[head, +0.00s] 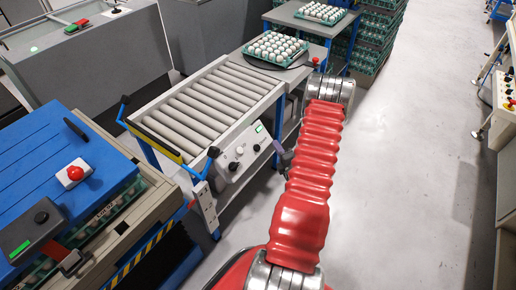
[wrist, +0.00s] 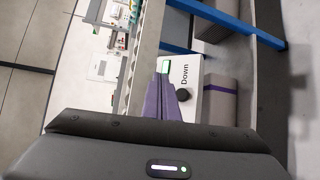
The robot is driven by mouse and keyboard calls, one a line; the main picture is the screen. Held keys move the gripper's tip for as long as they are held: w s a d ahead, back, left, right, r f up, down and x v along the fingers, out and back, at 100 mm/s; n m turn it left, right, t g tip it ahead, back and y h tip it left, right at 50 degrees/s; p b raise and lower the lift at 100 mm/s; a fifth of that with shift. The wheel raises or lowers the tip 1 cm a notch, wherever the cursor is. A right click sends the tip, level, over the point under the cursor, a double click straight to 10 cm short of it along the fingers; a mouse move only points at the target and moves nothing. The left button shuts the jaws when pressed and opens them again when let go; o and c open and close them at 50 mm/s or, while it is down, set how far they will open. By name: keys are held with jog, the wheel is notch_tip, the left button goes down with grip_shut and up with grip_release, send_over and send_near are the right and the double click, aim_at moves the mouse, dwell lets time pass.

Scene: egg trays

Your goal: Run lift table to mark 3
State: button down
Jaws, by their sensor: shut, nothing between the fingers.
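A roller table (head: 205,105) with a grey frame and blue legs stands in the middle of the head view. A white control box (head: 236,165) with dark knobs and a small lit green display (head: 258,127) is on its near side. In the wrist view the control box (wrist: 186,72) shows the word "Down" beside a black knob (wrist: 183,95). My gripper (head: 284,157) is shut and empty, at the right of the box. Its purple fingers (wrist: 163,95) point at the box and cover part of it. I cannot tell whether they touch it. No mark 3 is readable.
A blue-topped machine (head: 70,165) with a red button (head: 74,173) stands at the left. Trays of white eggs (head: 275,48) sit on the grey table behind the rollers. Green crates (head: 375,40) are stacked at the back. The floor at the right (head: 420,160) is clear.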

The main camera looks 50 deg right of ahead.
aim_at(257, 148)
jog(key=shift+w+f, duration=0.1)
jog(key=shift+w, duration=0.05)
jog(key=shift+w+a+f, duration=0.15)
jog(key=shift+w+f, duration=1.25)
jog(key=shift+w, duration=0.2)
jog(key=shift+w+a+f, duration=0.15)
jog(key=shift+w+f, duration=1.25)
jog(key=shift+w, duration=0.15)
